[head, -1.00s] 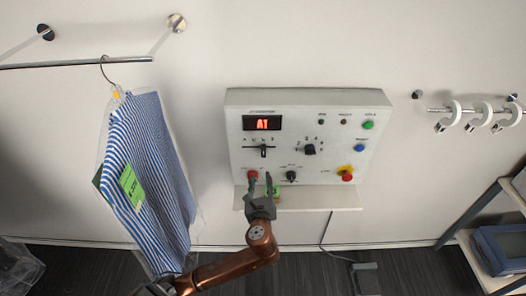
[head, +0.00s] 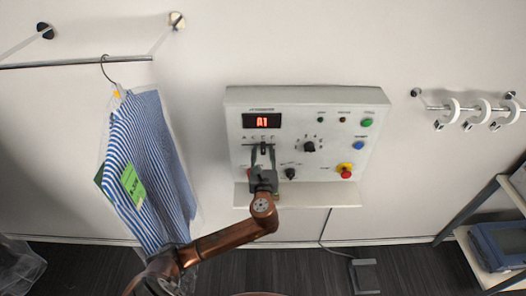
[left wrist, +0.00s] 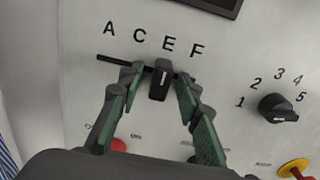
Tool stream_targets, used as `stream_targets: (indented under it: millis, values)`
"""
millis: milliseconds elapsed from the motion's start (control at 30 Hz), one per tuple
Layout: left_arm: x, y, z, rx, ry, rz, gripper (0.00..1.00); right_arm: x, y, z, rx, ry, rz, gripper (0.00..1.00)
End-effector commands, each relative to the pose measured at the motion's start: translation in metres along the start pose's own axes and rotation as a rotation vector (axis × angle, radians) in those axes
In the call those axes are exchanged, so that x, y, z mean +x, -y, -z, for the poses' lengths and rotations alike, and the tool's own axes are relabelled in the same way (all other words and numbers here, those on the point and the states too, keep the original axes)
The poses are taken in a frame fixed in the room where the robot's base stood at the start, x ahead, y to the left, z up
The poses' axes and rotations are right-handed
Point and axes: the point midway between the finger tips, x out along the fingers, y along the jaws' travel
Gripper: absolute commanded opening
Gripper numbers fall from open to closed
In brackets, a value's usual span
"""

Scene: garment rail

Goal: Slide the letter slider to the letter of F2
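The letter slider is a black knob (left wrist: 161,82) in a dark slot on the white control panel (head: 360,103). Letters A, C, E and F are printed above the slot. In the left wrist view the knob stands about below E, one letter left of F. My left gripper (left wrist: 158,76) is open, with one finger on each side of the knob. A gap shows between the fingers and the knob; contact cannot be told. In the head view this gripper (head: 263,150) reaches the slider from below. My right gripper is not in view.
A red display (head: 262,121) above the slider appears to read A1. A numbered rotary knob (left wrist: 278,107) sits right of the slider. A red-and-yellow stop button (head: 345,170) and a ledge (head: 325,195) are lower. A striped shirt (head: 150,160) hangs at left.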

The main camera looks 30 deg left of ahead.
Motion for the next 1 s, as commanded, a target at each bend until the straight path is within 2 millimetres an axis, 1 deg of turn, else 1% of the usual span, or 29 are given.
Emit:
stream_targets:
  millis: [133, 600, 1000]
  values:
    - [-0.0001, 0.0000, 0.0000, 0.000, 0.000, 0.000, 0.32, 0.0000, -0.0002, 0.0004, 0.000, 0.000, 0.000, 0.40]
    - [-0.0005, -0.0001, 0.0001, -0.001, 0.000, 0.000, 0.00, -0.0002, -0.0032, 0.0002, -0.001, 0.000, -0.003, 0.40]
    - [-0.0006, 0.0000, 0.0003, 0.000, 0.000, 0.000, 0.00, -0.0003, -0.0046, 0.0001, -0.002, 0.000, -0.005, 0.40]
